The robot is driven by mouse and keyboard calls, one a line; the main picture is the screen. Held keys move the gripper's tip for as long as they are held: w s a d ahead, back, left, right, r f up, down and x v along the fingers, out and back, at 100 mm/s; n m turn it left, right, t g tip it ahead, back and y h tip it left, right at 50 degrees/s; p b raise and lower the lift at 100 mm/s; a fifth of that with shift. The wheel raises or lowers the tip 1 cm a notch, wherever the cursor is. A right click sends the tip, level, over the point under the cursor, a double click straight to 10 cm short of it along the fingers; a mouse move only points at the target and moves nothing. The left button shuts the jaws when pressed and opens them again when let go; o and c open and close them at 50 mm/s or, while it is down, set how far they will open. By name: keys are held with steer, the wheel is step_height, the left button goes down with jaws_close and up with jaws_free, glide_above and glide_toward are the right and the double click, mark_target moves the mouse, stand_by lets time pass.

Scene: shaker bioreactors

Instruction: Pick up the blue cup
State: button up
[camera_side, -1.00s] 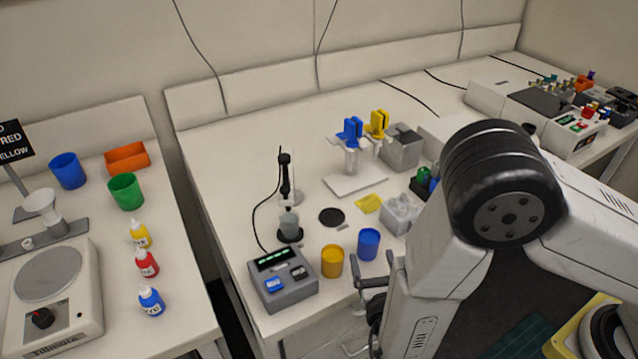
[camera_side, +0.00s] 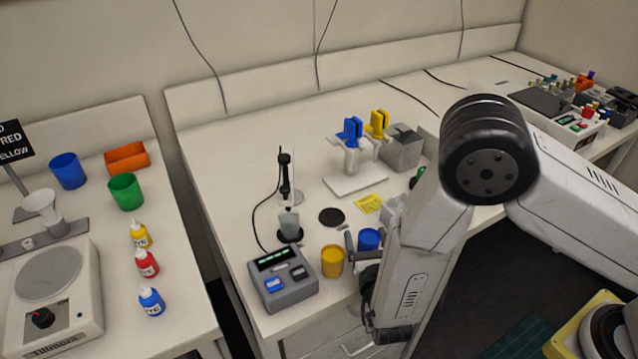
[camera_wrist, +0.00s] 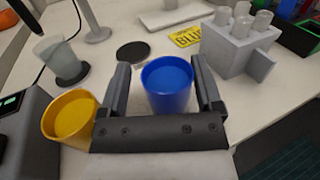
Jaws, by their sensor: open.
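The blue cup (camera_side: 368,239) stands upright near the front edge of the middle bench, just right of the yellow cup (camera_side: 332,260). In the wrist view the blue cup (camera_wrist: 168,84) stands between the two fingers of my open gripper (camera_wrist: 163,88), with gaps on both sides. The yellow cup (camera_wrist: 72,117) is just outside the left finger. In the side view my gripper (camera_side: 365,245) is at the blue cup, and my arm hides part of the cup's lower right. Another blue cup (camera_side: 67,171) stands on the left bench.
A grey control box (camera_side: 283,283) is left of the yellow cup. A beaker on a stand (camera_side: 290,222) and a black disc (camera_side: 331,217) are behind. A grey vial block (camera_wrist: 240,45) is right of the cup, close to the right finger. A yellow label (camera_wrist: 187,37) lies behind.

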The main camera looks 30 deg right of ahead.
stand_by(0.5)
jaws_close()
steer(key=shift+r, duration=0.15)
step_height(320, 180, up, 10)
stand_by(0.9)
stand_by(0.5)
